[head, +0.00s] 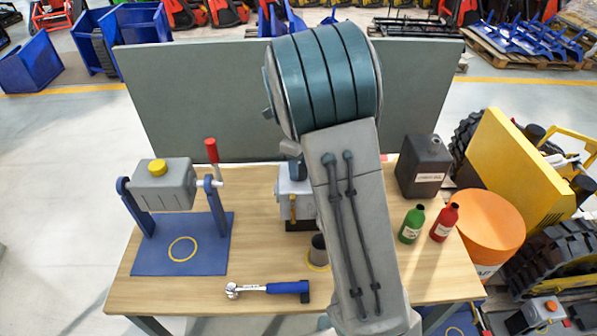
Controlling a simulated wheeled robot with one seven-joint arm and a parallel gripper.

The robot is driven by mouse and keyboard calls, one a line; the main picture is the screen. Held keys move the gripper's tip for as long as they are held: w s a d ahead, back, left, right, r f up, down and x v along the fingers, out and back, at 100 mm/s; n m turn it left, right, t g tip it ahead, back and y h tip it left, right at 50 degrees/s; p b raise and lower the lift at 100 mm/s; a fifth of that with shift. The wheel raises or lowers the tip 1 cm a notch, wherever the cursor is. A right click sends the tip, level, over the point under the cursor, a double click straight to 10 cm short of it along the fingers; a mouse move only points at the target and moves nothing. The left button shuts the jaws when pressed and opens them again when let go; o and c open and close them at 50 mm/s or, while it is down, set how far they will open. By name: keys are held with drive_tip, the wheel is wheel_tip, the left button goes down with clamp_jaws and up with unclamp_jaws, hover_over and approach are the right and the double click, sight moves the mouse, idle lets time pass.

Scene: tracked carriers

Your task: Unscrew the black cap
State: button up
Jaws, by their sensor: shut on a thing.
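I cannot make out the black cap for sure; my arm hides part of the bench. A grey housing (284,211) with a brass-coloured lever stands mid-bench, its right side behind my arm. The dark end of my gripper (297,169) shows at the arm's left edge, just above the housing's top. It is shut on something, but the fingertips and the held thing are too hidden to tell. A dark cylinder (319,247) stands at a yellow ring on the bench, beside my arm.
On the wooden bench (255,258), a grey drum with a yellow cap (158,168) sits in a blue stand at left. A blue-handled ratchet (270,289) lies in front. A dark canister (424,166), green bottle (412,224) and red bottle (445,222) stand right. A panel (190,95) closes the back.

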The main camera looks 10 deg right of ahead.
drive_tip(key=n+b, duration=0.1)
drive_tip(key=n, duration=0.4)
drive_tip(key=shift+f, duration=0.1)
drive_tip(key=n+b, duration=0.1)
drive_tip(key=n, duration=0.3)
drive_tip(key=shift+n, duration=0.4)
drive_tip(key=shift+n, duration=0.6)
drive_tip(key=n+b, duration=0.1)
drive_tip(key=n, duration=0.6)
drive_tip(key=shift+b, duration=0.35)
drive_tip(key=shift+n, duration=0.7)
drive_tip(key=shift+n, duration=0.3)
drive_tip(key=shift+r+n, duration=0.3)
drive_tip(key=shift+n, duration=0.9)
drive_tip(key=shift+c, duration=0.5)
